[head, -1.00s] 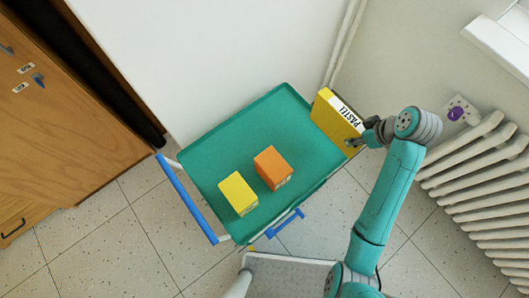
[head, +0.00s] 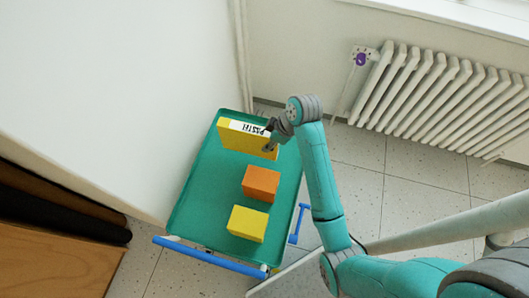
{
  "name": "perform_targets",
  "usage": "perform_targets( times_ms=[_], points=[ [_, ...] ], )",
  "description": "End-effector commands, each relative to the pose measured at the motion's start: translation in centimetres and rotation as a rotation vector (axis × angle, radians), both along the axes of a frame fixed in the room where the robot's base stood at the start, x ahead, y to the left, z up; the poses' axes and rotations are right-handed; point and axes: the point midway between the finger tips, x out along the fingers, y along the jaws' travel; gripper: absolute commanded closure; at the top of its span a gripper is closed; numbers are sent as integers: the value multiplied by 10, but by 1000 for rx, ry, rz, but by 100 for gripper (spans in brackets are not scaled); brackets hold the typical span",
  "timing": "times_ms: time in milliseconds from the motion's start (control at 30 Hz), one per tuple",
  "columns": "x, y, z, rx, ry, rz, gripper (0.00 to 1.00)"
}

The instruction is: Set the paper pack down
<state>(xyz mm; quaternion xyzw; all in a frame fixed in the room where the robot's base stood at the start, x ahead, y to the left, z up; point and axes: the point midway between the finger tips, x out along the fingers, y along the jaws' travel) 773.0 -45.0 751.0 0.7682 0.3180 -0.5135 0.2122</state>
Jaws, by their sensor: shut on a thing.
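The paper pack (head: 236,141) is yellow with a white label band reading like "PASTEL". It stands upright on edge at the far end of the green trolley tray (head: 196,207). My gripper (head: 270,146) is shut on the pack's right end. The gripper's fingers are small here and partly hidden by the wrist. The pack lies inside the tray's outline in this view. I cannot tell whether its lower edge touches the tray.
An orange box (head: 261,182) and a yellow box (head: 247,224) sit on the tray nearer to me. The tray's left side is clear. A white wall stands close at left, a radiator (head: 440,95) at right, and a wooden cabinet (head: 50,262) at lower left.

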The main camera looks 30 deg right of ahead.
Motion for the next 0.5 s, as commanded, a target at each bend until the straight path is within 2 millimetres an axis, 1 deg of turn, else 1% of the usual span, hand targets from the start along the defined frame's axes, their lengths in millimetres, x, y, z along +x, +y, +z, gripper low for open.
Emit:
perform_targets(
  times_ms=[100, 367, 500],
  points=[
    [0, 0, -16, 0, -2, 1, 100],
    [1, 0, -31, 0, -2, 1, 100],
    [0, 0, -48, 1, -2, 1, 100]
  ],
)
